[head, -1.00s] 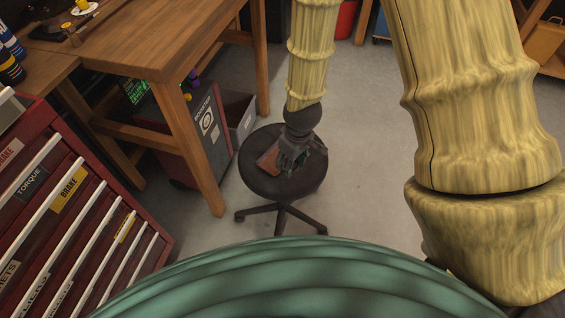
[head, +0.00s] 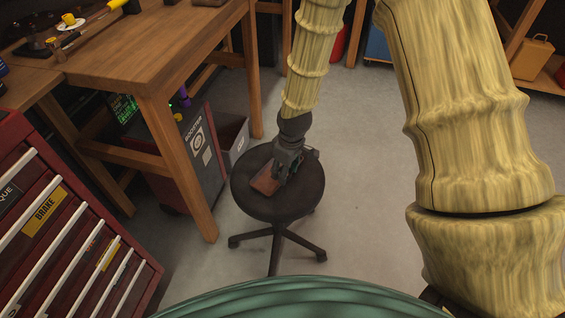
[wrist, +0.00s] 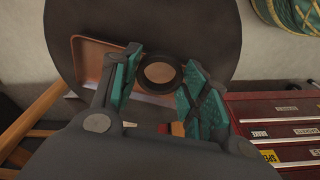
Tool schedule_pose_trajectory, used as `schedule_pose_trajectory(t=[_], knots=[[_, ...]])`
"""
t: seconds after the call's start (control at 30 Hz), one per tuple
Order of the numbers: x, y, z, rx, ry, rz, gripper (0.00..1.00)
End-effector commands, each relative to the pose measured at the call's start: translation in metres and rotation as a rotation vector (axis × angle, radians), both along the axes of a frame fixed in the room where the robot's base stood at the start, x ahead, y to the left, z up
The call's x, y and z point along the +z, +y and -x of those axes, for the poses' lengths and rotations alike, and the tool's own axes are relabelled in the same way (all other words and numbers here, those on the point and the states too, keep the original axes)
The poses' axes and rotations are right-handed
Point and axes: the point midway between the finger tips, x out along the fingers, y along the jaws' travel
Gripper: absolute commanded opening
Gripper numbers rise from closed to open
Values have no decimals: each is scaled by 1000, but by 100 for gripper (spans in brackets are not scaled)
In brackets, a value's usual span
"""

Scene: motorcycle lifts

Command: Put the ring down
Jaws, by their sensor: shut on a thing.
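The ring (wrist: 145,74) is dark and round and sits between the two teal finger pads in the wrist view. My gripper (wrist: 161,82) is shut on it, and a tan surface shows through its hole. A copper-brown tray (wrist: 90,52) lies beyond the ring on a round black stool (wrist: 62,20). In the head view my gripper (head: 280,178) is low over the stool (head: 295,205), at the tray (head: 265,185). The ring cannot be made out there. I cannot tell whether the ring touches the tray.
A wooden workbench (head: 120,60) stands at the left, with a dark red box (head: 200,150) and a grey bin (head: 233,140) under it. A red drawer cabinet (head: 60,235) is at the front left. Grey floor is clear right of the stool (head: 350,160).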

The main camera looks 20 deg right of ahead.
Motion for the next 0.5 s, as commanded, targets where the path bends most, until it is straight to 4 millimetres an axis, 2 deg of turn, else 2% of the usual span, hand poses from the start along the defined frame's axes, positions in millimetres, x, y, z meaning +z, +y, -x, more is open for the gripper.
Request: schedule_pose_trajectory(t=[0.1,0.23,0.37,0.5], knots=[[-3,-6,-25,-3,-1,-1,19],[-5,-12,-47,-1,-1,-1,19],[-6,-15,-60,-1,-1,-1,19],[-8,-17,-64,-1,1,-1,19]])
